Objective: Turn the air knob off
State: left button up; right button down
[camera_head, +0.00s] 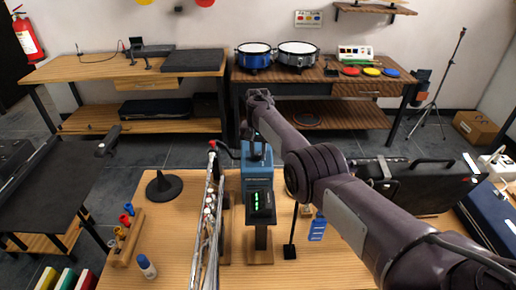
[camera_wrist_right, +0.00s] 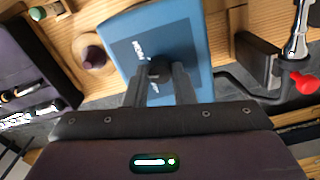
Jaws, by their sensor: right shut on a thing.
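The blue air unit (camera_head: 257,172) stands at the middle of the near table in the head view, and its blue face with white lettering fills the top centre of the right wrist view (camera_wrist_right: 195,50). The dark round air knob (camera_wrist_right: 160,70) is on that face. My right gripper (camera_wrist_right: 160,85) has its two fingers closed on the knob from either side; the fingers cover part of it. In the head view my right gripper (camera_head: 257,150) reaches down onto the unit from above and the knob is hard to make out. My left gripper is not in view.
A dark hose runs from the unit to a red-tipped silver flute-like instrument (camera_head: 208,215) at its left. A small black device with green lights (camera_head: 260,204) stands in front. A black case (camera_head: 425,185) lies at right. Drums (camera_head: 254,54) are on the back table.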

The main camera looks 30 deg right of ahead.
aim_at(258, 154)
jog(key=shift+r+n, duration=0.1)
jog(key=shift+n, duration=1.1)
jog(key=c, duration=1.2)
grip_release()
jog(key=shift+c, duration=0.2)
jog(key=shift+p, duration=0.3)
notch_tip(258, 154, up, 8)
jog(key=p, duration=0.7)
jog(key=shift+f, duration=0.2)
